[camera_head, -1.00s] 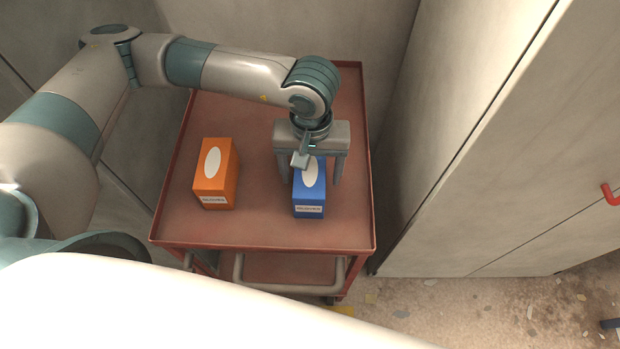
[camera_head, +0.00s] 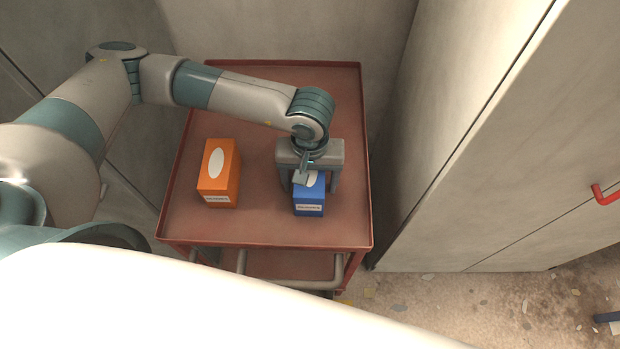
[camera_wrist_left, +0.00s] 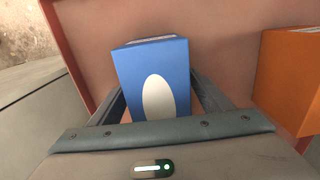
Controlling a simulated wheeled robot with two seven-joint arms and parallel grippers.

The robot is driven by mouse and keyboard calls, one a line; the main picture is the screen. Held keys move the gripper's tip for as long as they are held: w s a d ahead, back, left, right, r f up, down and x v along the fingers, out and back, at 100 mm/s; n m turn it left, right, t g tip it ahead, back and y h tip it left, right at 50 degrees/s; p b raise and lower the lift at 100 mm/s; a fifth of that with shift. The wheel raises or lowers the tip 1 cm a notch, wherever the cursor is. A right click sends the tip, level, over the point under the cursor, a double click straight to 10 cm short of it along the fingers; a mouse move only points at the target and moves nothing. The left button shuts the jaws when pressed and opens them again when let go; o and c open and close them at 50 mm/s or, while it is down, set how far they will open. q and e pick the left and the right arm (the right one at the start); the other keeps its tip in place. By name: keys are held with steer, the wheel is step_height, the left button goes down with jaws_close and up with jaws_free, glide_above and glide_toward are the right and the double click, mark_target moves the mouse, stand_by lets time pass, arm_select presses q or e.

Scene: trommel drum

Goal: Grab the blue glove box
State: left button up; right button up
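The blue glove box (camera_head: 309,201) stands upright on the right half of the red cart top, with a white oval on its top. In the left wrist view the blue glove box (camera_wrist_left: 155,72) fills the middle. My left gripper (camera_head: 310,188) is over it from above, with one finger on each side. It looks open, with a small gap between box and fingers, clearest on the right side in the left wrist view. The gripper hides the back of the box top in the head view. My right gripper is not in view.
An orange box (camera_head: 218,175) stands to the left of the blue one on the cart (camera_head: 262,222), with clear space between. It also shows at the right of the left wrist view (camera_wrist_left: 288,80). A pale cabinet (camera_head: 470,150) rises close to the cart's right side.

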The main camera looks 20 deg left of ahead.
mark_target(322, 190)
arm_select(q)
steer(key=c, duration=1.3)
steer(key=shift+o, duration=0.4)
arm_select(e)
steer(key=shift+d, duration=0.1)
arm_select(q)
steer(key=shift+r, duration=0.15)
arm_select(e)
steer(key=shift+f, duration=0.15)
